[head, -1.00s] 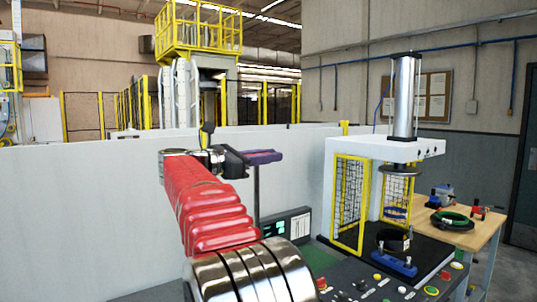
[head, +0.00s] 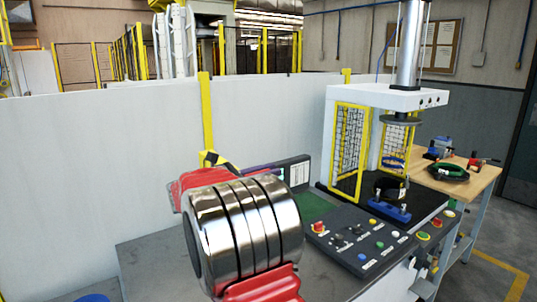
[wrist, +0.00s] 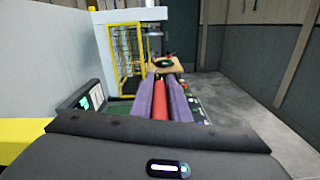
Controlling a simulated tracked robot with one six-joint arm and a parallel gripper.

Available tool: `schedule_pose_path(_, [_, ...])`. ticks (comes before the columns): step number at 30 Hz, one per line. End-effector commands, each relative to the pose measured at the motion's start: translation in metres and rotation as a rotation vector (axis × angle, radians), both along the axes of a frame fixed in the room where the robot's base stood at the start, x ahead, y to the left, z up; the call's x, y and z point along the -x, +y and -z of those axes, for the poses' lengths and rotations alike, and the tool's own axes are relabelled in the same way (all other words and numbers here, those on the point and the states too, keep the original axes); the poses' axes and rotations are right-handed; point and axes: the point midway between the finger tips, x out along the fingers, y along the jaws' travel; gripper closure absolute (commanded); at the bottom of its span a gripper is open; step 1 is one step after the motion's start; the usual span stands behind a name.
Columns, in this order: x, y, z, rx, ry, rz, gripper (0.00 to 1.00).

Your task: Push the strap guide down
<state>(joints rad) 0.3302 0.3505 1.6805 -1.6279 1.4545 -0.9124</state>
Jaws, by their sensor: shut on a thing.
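My gripper (wrist: 161,78) shows in the wrist view as two purple fingers reaching forward. They are shut on a red bar (wrist: 160,105) lying lengthwise between them. I cannot tell whether this bar is the strap guide, and I cannot make out a strap guide elsewhere. In the head view my gripper is hidden behind my own arm. The white press (head: 372,96) stands right of centre, with its round plate (head: 400,119) raised.
A control panel (head: 362,240) with coloured buttons lies in front of the press. Yellow mesh guards (head: 348,150) flank it. A wooden table (head: 470,182) at right holds a green coil (head: 449,173) and tools. A white wall (head: 110,170) closes the left and back.

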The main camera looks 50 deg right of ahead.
Motion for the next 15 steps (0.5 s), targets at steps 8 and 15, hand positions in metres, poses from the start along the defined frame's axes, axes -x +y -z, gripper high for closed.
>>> schedule_pose_path(8, [-0.0012,0.0003,0.0111,-0.001,0.000,-0.003,1.00])
schedule_pose_path(15, [-0.0013,0.0003,0.0134,-0.005,0.003,-0.003,0.82])
